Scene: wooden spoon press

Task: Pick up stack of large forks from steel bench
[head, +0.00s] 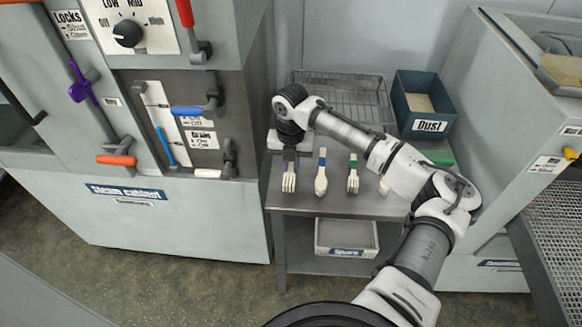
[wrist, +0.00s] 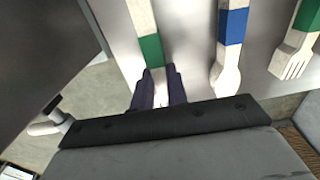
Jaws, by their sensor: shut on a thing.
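On the steel bench (head: 300,200), a stack of pale wooden forks (head: 289,181) is at the far left, tines towards the front edge. In the wrist view its handle (wrist: 140,14) carries a green band. My gripper (wrist: 160,88) is shut on this stack just below the band, with one dark purple finger on each side. The gripper hides the tines in the wrist view. The stack is at or just over the bench top; I cannot tell if it touches.
A blue-banded spoon (head: 321,178) and a green-banded fork (head: 353,180) lie to the right. A wire rack (head: 345,92) and the Dust bin (head: 425,100) stand behind. The steam cabinet (head: 150,215) is close on the left. A Spare tray (head: 345,238) sits below.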

